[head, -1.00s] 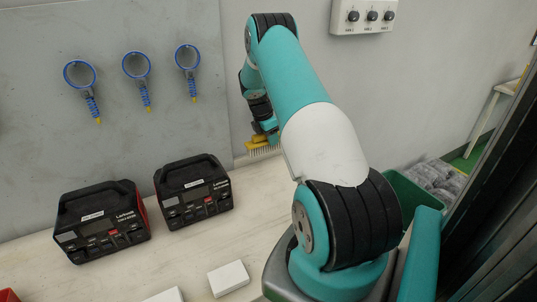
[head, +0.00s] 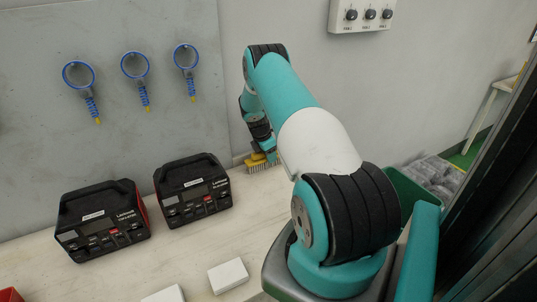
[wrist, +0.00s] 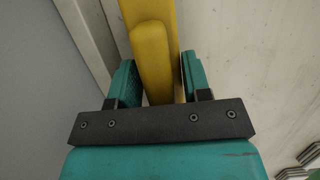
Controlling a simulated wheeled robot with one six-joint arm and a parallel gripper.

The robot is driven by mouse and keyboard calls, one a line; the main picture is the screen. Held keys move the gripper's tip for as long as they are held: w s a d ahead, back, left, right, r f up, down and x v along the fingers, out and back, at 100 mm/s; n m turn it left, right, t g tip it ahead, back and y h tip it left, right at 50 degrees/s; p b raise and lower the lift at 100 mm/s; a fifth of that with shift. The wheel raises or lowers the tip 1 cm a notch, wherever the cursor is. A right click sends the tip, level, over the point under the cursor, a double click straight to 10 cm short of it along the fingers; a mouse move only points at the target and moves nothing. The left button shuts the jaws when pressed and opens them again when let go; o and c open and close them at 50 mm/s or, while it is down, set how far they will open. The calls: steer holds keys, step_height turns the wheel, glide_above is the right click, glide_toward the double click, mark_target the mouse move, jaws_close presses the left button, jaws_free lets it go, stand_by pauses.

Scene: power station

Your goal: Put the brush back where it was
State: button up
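The yellow brush (head: 257,164) has pale bristles that point down. It is at the back edge of the bench, close to the wall, to the right of the chargers. My gripper (head: 268,156) is shut on the brush, partly hidden behind my arm in the head view. In the wrist view the yellow brush (wrist: 153,60) lies between the two teal fingers of my gripper (wrist: 160,78), which close in on it from both sides. I cannot tell whether the bristles touch the bench top.
Two black and red chargers (head: 102,222) (head: 192,192) stand on the pale bench (head: 130,265). White boxes (head: 228,276) lie near the front. Blue ring holders (head: 136,66) hang on the wall panel. The bench between the brush and the white boxes is clear.

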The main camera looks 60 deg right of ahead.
steer(key=o, duration=0.4)
steer(key=shift+c, duration=0.2)
steer(key=b+v, duration=0.1)
steer(key=v, duration=1.1)
steer(key=shift+r, duration=0.1)
steer(key=w+a+r+m+t+y, duration=0.1)
steer(key=a+r, duration=0.4)
steer(key=a, duration=0.4)
steer(key=w+a+r+t, duration=0.1)
steer(key=a+r, duration=0.3)
steer(key=a, duration=0.6)
steer(key=w+a+r+m+t+y, duration=0.1)
steer(key=w+a+r, duration=0.1)
steer(key=a+r, duration=0.5)
steer(key=s+a+r+m+y, duration=0.1)
steer(key=s+a, duration=0.3)
steer(key=a, duration=0.4)
steer(key=s+a+r+y, duration=0.1)
steer(key=s+a, duration=0.3)
steer(key=a, duration=0.4)
steer(key=s+a+r+m+y, duration=0.1)
steer(key=s+a, duration=0.5)
steer(key=s, duration=0.3)
steer(key=s+a+r+m+g+y, duration=0.1)
steer(key=s+a, duration=0.5)
steer(key=s, duration=0.3)
steer(key=shift+s+r+g+y, duration=0.15)
steer(key=shift+r+g+y, duration=0.15)
steer(key=shift+y, duration=0.1)
